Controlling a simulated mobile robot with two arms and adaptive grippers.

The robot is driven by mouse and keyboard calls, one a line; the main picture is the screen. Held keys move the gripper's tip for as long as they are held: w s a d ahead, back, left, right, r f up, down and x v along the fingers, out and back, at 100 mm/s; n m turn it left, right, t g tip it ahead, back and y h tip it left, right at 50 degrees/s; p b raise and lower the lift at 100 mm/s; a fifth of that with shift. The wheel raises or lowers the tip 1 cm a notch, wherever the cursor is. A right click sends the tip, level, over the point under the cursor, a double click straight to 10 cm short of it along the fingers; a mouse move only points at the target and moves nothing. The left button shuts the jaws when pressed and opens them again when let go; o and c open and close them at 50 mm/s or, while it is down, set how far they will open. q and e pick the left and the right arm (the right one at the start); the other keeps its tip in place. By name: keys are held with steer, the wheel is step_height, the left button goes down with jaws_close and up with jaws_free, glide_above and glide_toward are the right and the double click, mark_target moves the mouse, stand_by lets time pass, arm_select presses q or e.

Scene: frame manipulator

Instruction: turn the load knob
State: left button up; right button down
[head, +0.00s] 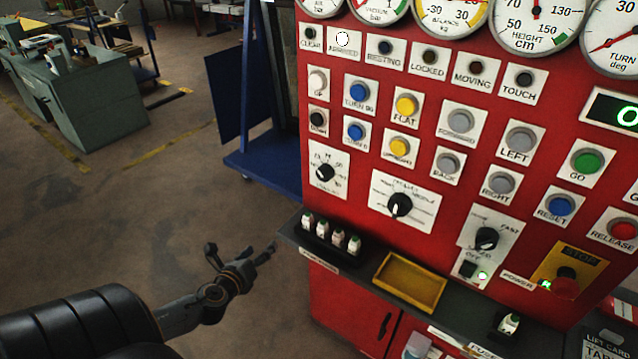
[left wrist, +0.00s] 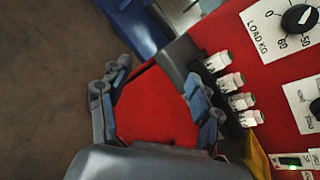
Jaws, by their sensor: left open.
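The load knob (head: 325,172) is a black dial on a white plate on the left side of the red panel. My left gripper (head: 240,252) is open and empty, to the left of the panel and lower than the knob in the head view. In the left wrist view the left gripper's fingers (left wrist: 158,75) are spread, apart from the knob. My right gripper is not in view.
Another black knob (head: 399,204) is right of the load knob. A blue cart (head: 262,160) stands behind. Floor at left is open.

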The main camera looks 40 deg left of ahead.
mark_target(322, 176)
arm_select(q)
steer(key=w+d+r+m+t+h, duration=0.2)
steer(key=d+r+m, duration=0.2)
steer(key=r, duration=0.4)
steer(key=w+d+r+m+t+h, duration=0.1)
steer(key=w+d+r+m+t, duration=0.2)
steer(key=r+m, duration=0.35)
steer(key=shift+n, duration=0.85)
steer(key=w, duration=0.4)
steer(key=w+p, duration=0.1)
steer(key=w, duration=0.3)
steer(key=w+r+p, duration=0.1)
steer(key=w, duration=0.4)
steer(key=shift+a, duration=0.35)
steer(key=shift+c, duration=0.4)
steer(key=c, duration=1.1)
